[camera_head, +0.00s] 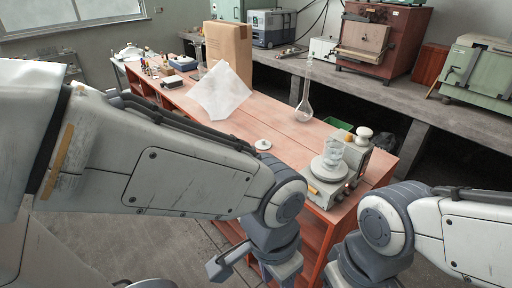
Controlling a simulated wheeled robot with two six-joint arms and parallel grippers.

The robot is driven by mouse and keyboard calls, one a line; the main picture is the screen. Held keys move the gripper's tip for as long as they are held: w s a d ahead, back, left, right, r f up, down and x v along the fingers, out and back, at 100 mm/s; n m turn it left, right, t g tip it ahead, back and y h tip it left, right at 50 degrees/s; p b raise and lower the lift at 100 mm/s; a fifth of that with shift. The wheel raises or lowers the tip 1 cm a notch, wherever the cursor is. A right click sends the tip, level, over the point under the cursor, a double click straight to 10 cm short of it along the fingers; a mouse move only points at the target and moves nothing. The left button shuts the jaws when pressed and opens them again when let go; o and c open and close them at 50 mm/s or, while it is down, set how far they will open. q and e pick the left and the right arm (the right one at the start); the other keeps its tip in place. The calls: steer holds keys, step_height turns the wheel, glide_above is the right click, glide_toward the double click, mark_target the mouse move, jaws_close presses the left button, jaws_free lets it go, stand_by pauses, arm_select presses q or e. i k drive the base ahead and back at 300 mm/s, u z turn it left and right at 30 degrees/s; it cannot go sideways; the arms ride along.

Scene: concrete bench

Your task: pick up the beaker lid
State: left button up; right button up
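A small white round piece with a knob, which looks like the beaker lid (263,145), lies flat on the red-brown bench top, left of the hot plate. A clear glass beaker (333,153) stands on the round white plate of a stirrer hot plate (324,184) at the bench's near right end. My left arm comes in from the left and bends down in front of the bench. My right arm bends down at the lower right.
A round-bottomed long-neck flask (304,112) stands behind the lid. A white crumpled sheet (219,92) and a cardboard box (229,48) are farther back. A green tray (338,124) sits behind the hot plate. The bench top around the lid is clear.

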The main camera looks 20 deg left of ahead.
mark_target(263, 145)
steer(key=u, duration=0.5)
steer(key=k, duration=1.2)
steer(key=u, duration=0.75)
steer(key=i, duration=1.55)
steer(key=z, duration=1.35)
steer(key=i, duration=0.75)
steer(key=z, duration=0.8)
